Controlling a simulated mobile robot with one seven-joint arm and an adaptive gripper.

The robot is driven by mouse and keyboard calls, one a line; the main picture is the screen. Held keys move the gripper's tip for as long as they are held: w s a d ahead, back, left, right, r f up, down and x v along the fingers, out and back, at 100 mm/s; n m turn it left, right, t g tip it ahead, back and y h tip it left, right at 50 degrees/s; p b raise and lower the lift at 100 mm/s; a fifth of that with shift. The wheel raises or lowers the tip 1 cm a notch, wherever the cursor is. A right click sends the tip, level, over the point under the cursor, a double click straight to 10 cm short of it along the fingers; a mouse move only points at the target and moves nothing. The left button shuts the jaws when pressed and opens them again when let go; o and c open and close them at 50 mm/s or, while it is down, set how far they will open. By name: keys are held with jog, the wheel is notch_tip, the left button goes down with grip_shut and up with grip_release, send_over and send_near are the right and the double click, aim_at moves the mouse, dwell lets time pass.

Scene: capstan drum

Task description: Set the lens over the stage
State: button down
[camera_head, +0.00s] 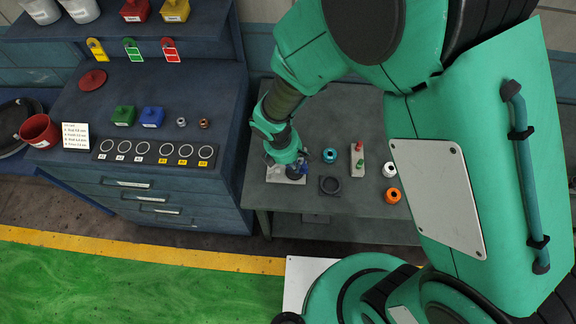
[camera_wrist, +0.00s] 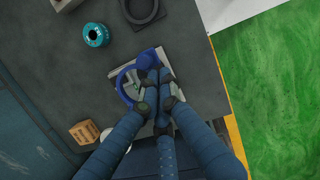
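A blue ring-shaped lens frame (camera_wrist: 122,82) lies over a pale metal plate (camera_wrist: 167,60), which looks like the stage, in the wrist view. The plate (camera_head: 275,174) is also at the left front of the grey bench in the head view, with blue parts (camera_head: 295,170) on its right side. My gripper (camera_wrist: 151,78) is low over the plate, its fingers close together against the blue part at the ring's right side. The fingers look shut on it. They hide part of the ring and the plate, so the exact contact is unclear.
A small brown box (camera_wrist: 84,132) is near my gripper. A blue cabinet (camera_head: 150,180) stands left.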

jog(key=shift+w+d, duration=0.15)
jog(key=shift+d, duration=0.05)
jog(key=shift+a, duration=0.1)
dwell(0.4)
jog(key=s+a+r, duration=0.1)
jog(key=a+r, duration=0.5)
jog(key=r, duration=0.3)
jog(key=shift+s+r+p, duration=0.35)
dwell(0.6)
